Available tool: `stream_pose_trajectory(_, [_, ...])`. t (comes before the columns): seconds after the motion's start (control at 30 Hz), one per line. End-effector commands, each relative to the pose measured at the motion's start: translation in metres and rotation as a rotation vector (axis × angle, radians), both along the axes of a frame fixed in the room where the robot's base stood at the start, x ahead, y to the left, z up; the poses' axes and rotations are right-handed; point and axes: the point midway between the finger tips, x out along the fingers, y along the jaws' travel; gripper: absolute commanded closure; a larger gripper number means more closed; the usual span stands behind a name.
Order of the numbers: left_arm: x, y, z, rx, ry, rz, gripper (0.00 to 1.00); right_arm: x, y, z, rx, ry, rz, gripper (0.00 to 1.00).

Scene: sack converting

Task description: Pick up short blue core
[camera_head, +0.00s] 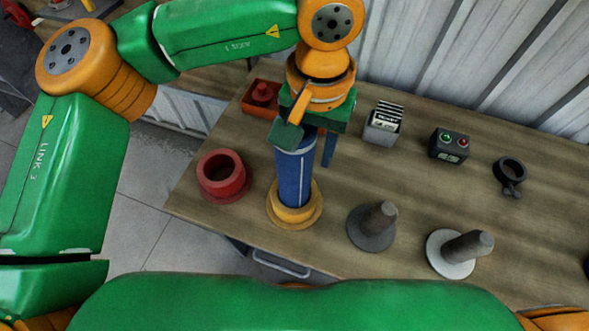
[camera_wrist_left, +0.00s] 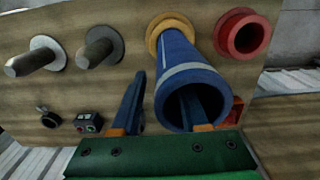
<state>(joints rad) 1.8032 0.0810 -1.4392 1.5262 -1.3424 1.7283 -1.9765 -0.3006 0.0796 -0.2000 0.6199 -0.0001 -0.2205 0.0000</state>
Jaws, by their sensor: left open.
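The short blue core (camera_head: 294,178) is a hollow blue tube with a pale stripe. It stands upright on a yellow flanged base (camera_head: 283,214). The core also shows in the left wrist view (camera_wrist_left: 178,62), its dark open end toward the camera. My left gripper (camera_head: 312,146) is open over the core's top. In the left wrist view, one finger of my left gripper (camera_wrist_left: 160,90) is beside the core and the other appears at or inside its open end. I cannot tell whether either finger touches it. My right gripper is not in view.
A red ring-shaped holder (camera_head: 223,185) stands left of the core. A grey peg (camera_head: 376,222) and a white-based peg (camera_head: 455,250) stand to the right. A red bin (camera_head: 248,103), card box (camera_head: 383,122), button box (camera_head: 449,146) and black ring tool (camera_head: 510,172) lie farther back.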

Motion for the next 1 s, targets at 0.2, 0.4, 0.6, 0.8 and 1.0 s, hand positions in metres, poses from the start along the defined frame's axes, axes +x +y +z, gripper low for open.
stream_pose_trajectory(0.2, [-0.0002,-0.0005,-0.0141,-0.002,-0.002,0.000,0.56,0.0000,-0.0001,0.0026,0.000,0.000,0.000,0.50])
stream_pose_trajectory(0.4, [-0.0002,-0.0006,-0.0139,-0.002,-0.002,0.000,0.83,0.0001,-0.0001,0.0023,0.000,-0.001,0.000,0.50])
stream_pose_trajectory(0.6, [-0.0002,-0.0006,-0.0137,-0.001,-0.001,0.000,1.00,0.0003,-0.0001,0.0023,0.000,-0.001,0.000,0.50])
stream_pose_trajectory(0.8, [-0.0001,-0.0006,-0.0136,-0.001,-0.001,0.000,1.00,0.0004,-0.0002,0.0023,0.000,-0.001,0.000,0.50])
stream_pose_trajectory(1.0, [-0.0001,-0.0006,-0.0135,-0.002,-0.002,0.000,1.00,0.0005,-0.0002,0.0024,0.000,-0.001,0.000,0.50])
